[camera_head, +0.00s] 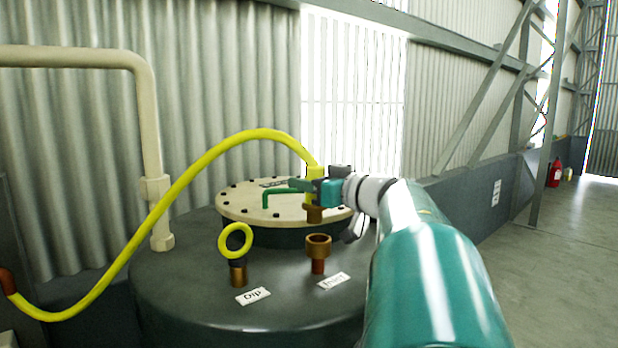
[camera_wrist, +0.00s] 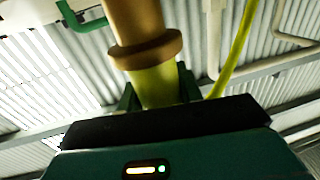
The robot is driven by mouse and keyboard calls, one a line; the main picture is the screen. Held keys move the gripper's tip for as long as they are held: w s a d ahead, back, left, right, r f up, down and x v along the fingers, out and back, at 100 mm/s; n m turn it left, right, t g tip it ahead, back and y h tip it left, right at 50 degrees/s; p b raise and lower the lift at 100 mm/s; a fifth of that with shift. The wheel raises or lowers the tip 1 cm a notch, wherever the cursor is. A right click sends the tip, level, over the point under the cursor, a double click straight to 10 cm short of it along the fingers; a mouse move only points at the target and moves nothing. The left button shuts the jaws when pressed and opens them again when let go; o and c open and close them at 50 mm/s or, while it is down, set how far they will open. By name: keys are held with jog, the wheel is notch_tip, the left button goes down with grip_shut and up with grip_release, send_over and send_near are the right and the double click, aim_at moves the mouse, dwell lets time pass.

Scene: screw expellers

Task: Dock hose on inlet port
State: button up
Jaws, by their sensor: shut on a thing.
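A yellow hose (camera_head: 179,185) arches from the lower left to my gripper (camera_head: 314,187). My gripper is shut on the yellow hose end, which has a brown collar (camera_head: 314,214) at its bottom. In the wrist view, the jaws (camera_wrist: 160,88) hold the yellow hose end just beside its brown collar (camera_wrist: 146,50). The inlet port (camera_head: 318,247) is a brown upright fitting on the dark tank top, beside a label (camera_head: 333,281). The hose end hangs upright just above the port, with a small gap between them in the head view.
A yellow ring on a brown fitting (camera_head: 237,248) stands left of the port, by a second label (camera_head: 252,296). A flanged lid (camera_head: 240,207) with bolts and a green handle (camera_head: 268,200) lies behind. A beige pipe (camera_head: 150,120) rises at left. The floor at right is open.

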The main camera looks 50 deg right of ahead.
aim_at(321, 212)
jog(key=shift+s+r, duration=0.25)
jog(key=shift+r, duration=0.05)
jog(key=shift+s+f, duration=0.15)
jog(key=shift+f, duration=2.15)
jog(key=shift+s+f, duration=0.2)
jog(key=shift+f, duration=0.1)
grip_shut()
jog(key=shift+w+f, duration=0.1)
jog(key=shift+f, duration=0.5)
jog(key=shift+w, duration=0.1)
jog(key=shift+s+d+f, duration=0.1)
jog(key=shift+s+d, duration=0.15)
jog(key=shift+d, duration=0.1)
jog(key=shift+r, duration=1.1)
